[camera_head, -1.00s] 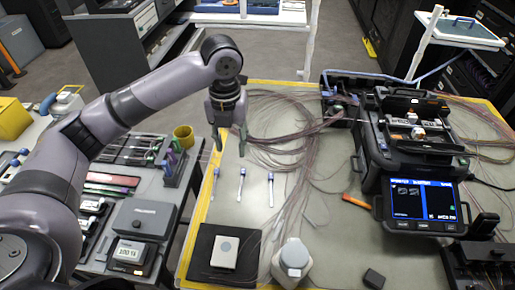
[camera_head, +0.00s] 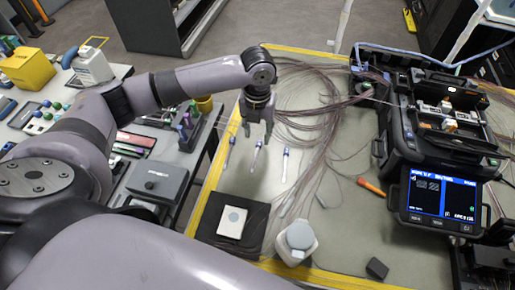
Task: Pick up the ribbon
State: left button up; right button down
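Reddish-brown fibre ribbon strands (camera_head: 318,125) lie in loose curved bundles on the grey worktable, running to the splicer (camera_head: 440,125) at the right. I cannot single out one ribbon end. My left gripper (camera_head: 257,137) points down at the left side of the strands, its two fingers apart with nothing visible between them gripped. Behind and just below its tips are three slim blue-capped tubes, the middle one (camera_head: 257,158) in line with the gap. The height of the tips above the table is unclear. My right gripper does not show.
An orange pen (camera_head: 370,186) lies near the splicer screen. A small black block (camera_head: 377,268) lies at the front right.

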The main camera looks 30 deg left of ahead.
aim_at(258, 145)
pick_arm(q)
jog(key=shift+w+f+p, duration=0.1)
jog(key=shift+f+p, duration=0.3)
jog(key=shift+f, duration=2.3)
jog(key=shift+c, duration=0.3)
grip_shut()
